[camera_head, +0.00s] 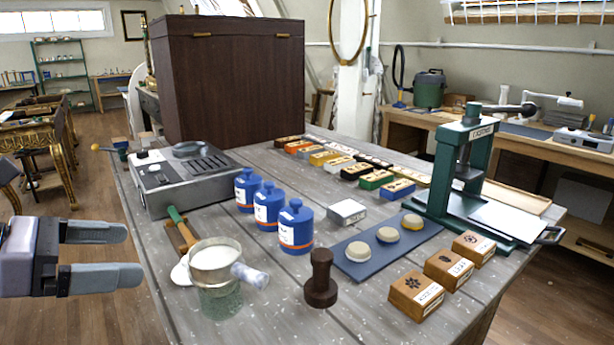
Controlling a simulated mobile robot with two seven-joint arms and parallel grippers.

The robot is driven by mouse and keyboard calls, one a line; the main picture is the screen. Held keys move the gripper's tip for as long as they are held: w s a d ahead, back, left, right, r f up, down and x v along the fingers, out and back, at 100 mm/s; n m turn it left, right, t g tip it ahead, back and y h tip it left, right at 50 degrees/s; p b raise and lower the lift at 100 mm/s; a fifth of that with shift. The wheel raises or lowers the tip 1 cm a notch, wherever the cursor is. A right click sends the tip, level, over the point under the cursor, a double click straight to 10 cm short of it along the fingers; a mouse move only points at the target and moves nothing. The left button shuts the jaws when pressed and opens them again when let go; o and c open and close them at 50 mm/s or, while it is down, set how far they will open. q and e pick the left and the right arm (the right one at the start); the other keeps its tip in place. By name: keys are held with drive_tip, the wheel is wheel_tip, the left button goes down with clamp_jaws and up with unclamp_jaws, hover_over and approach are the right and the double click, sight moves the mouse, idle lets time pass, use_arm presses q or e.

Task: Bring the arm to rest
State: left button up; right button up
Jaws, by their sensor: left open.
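My left gripper (112,254) comes in from the left edge, its two grey fingers pointing right and spread apart. It is open, with nothing between the fingers. It hangs over the wooden floor beside the left edge of the grey plank table (330,203), apart from it. The nearest thing on the table is a glass jar (220,300) with a strainer of white powder (214,257) on it. My right gripper does not show.
On the table stand a grey device (165,185), blue canisters (296,225), a dark stamp (320,280), wooden boxes (418,292), a blue mat (360,268) with round cakes and a green press (470,160). A dark cabinet (230,80) stands behind. Floor at left (85,190) is clear.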

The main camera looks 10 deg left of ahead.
use_arm(q)
drive_tip(key=d+r+n+t+h, duration=0.3)
drive_tip(key=d+n+t+h, duration=0.1)
drive_tip(key=n+h, duration=0.1)
drive_tip(key=w+a+f+n+t+y, duration=0.15)
drive_tip(key=a+n+t+y, duration=0.25)
drive_tip(key=n+y, duration=0.55)
drive_tip(key=w+a+f+n+t+y, duration=0.1)
drive_tip(key=a+f+n+t+y, duration=0.3)
drive_tip(key=n, duration=1)
wheel_tip(320, 180, down, 15)
drive_tip(key=s+a+n+g+y, duration=0.1)
drive_tip(key=s+n+g+y, duration=0.1)
drive_tip(key=n+g+y, duration=0.55)
drive_tip(key=s+d+f+n+g+h, duration=0.6)
drive_tip(key=s+d+f+g+h, duration=0.2)
drive_tip(key=s+d+f+g, duration=0.5)
drive_tip(key=w+d+f+t+h+p, duration=0.1)
drive_tip(key=w+d+f+t+p, duration=0.2)
drive_tip(key=f+t, duration=0.4)
drive_tip(key=shift+w+t+p, duration=0.65)
drive_tip(key=shift+w+t, duration=0.1)
drive_tip(key=shift+w, duration=0.1)
